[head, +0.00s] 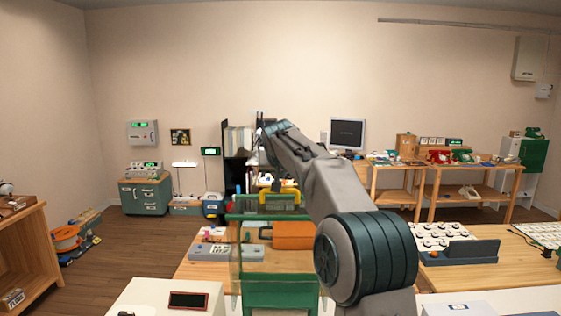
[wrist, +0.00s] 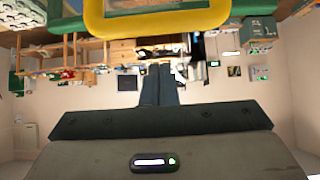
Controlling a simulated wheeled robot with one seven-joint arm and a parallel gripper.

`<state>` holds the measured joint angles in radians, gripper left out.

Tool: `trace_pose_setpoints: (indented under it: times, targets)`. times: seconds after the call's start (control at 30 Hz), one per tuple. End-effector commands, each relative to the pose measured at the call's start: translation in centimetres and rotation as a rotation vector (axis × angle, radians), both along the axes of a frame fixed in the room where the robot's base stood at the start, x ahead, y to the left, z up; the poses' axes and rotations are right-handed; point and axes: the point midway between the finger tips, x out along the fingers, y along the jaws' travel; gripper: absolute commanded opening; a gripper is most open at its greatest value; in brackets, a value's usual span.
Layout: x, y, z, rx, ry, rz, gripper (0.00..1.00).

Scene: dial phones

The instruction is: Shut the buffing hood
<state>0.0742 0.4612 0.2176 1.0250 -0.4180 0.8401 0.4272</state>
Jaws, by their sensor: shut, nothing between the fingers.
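What looks like the buffing hood (head: 236,250) is a green frame with a clear panel, in the lower middle of the head view. Its green bars stand raised, with a yellow handle (head: 291,193) at the top. In the wrist view, which is upside down, the yellow handle (wrist: 160,24) and green bars cross the top edge, close by. My gripper (wrist: 160,68) is shut and empty, its fingers together and apart from the handle. In the head view my arm hides part of the hood's right side, and I cannot make out the fingertips.
An orange-brown box (head: 295,236) and a grey panel (head: 225,252) are on the wooden table by the hood. A white-buttoned board (head: 443,236) is on the right table. A wooden shelf (head: 22,250) stands at the left. Floor (head: 140,235) is clear between.

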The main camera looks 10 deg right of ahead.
Motion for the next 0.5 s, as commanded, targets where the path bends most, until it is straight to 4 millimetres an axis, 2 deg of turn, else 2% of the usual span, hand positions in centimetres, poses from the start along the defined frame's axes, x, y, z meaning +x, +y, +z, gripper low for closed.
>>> trace_pose_setpoints:
  times: [0.2, 0.5]
  targets:
    - [-1.8, 0.3, -0.8, -0.002, -0.002, 0.0, 0.0]
    - [-2.9, 0.6, -1.5, -0.001, -0.003, 0.0, 0.0]
